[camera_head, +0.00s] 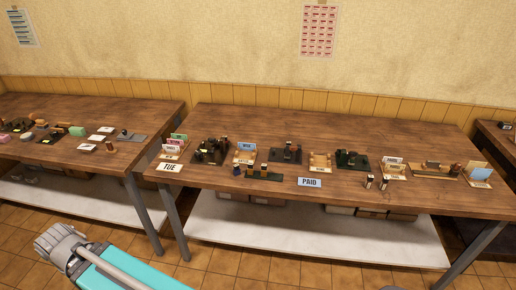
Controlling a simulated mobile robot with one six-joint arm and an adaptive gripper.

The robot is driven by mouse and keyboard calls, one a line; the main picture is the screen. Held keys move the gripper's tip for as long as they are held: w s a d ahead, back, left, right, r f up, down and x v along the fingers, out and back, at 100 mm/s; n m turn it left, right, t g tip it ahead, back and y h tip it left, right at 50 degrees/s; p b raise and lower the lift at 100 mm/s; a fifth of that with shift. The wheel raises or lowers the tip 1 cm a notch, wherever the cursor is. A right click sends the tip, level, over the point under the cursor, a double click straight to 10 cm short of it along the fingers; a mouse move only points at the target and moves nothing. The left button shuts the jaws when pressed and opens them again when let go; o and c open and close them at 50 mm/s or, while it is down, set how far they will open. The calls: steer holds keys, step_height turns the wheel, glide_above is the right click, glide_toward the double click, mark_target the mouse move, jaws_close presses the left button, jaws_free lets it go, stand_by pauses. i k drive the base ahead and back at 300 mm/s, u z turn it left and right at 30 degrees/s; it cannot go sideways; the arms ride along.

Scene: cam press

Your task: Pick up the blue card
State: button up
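Several bluish cards show. A blue card (246,147) with lettering stands upright in a small wooden holder at the middle left of the central table. A larger plain blue card (480,172) stands in a wooden holder at the table's right end. A pale blue card reading PAID (310,182) is at the front edge. I cannot tell which one the task means. My teal arm with a grey joint crosses the bottom left, below and in front of the tables. No gripper fingers can be made out.
The central wooden table (240,120) also holds dark press-like devices (211,150), a TUE sign (170,168), a wooden holder (320,162) and small dark cylinders. A left table (90,107) carries more small items. A white lower shelf (300,236) holds boxes. The table's back strip is clear.

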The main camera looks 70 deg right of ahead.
mark_target(245, 146)
steer(key=k, duration=1.5)
steer(key=z, duration=1.9)
steer(key=i, duration=0.9)
steer(key=z, duration=0.05)
